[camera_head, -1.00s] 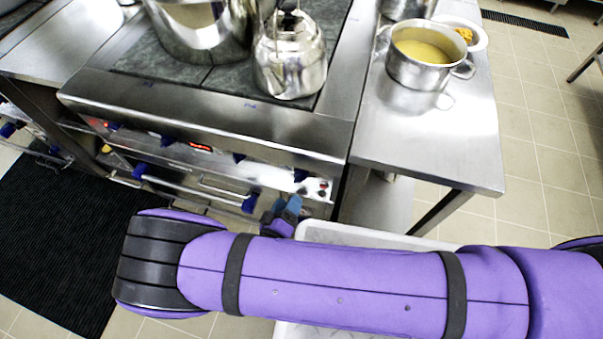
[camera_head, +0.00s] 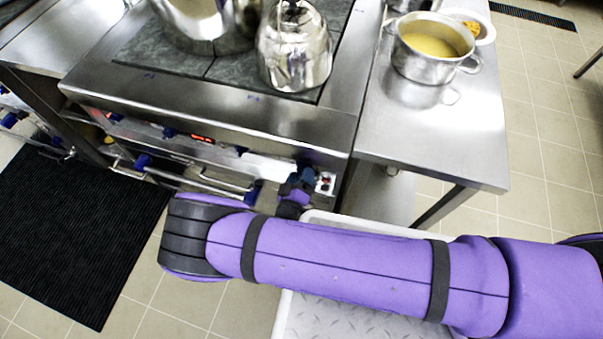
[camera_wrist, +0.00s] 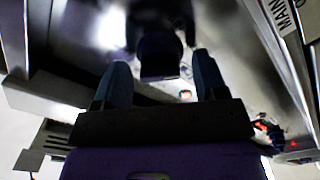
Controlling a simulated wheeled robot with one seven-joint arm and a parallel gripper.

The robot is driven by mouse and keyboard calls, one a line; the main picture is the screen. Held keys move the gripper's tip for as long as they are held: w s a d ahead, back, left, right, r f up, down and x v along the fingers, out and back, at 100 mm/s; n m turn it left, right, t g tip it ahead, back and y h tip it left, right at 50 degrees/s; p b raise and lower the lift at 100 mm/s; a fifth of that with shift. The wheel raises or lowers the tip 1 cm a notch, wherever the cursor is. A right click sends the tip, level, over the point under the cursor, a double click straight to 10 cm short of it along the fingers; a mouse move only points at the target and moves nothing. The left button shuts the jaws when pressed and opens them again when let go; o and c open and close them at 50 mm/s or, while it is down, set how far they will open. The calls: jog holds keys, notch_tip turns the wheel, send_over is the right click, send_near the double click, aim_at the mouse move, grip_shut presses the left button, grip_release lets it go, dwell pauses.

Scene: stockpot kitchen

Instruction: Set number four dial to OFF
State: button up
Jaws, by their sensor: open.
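The stove front (camera_head: 215,140) carries a row of blue dials, including one (camera_head: 168,132) at mid-left and one (camera_head: 240,151) nearer my gripper. My gripper (camera_head: 298,182) is at the right end of this row and covers the rightmost dial in the head view. In the wrist view, my open gripper (camera_wrist: 160,62) has its two fingers on either side of a dark dial (camera_wrist: 160,55), which sits between and just beyond the tips. Contact is not clear. The dial's number and pointer setting are unreadable. A small orange light (camera_wrist: 185,94) glows near it.
A red-lit switch (camera_wrist: 262,126) is at the right in the wrist view. Oven handles with blue ends (camera_head: 252,194) lie below the dials. A kettle (camera_head: 294,50) and a large pot (camera_head: 205,20) stand on top. A soup pot (camera_head: 430,48) is on the right counter.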

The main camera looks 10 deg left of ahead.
jog(key=shift+w, duration=0.45)
jog(key=c, duration=0.9)
jog(key=shift+o, duration=0.2)
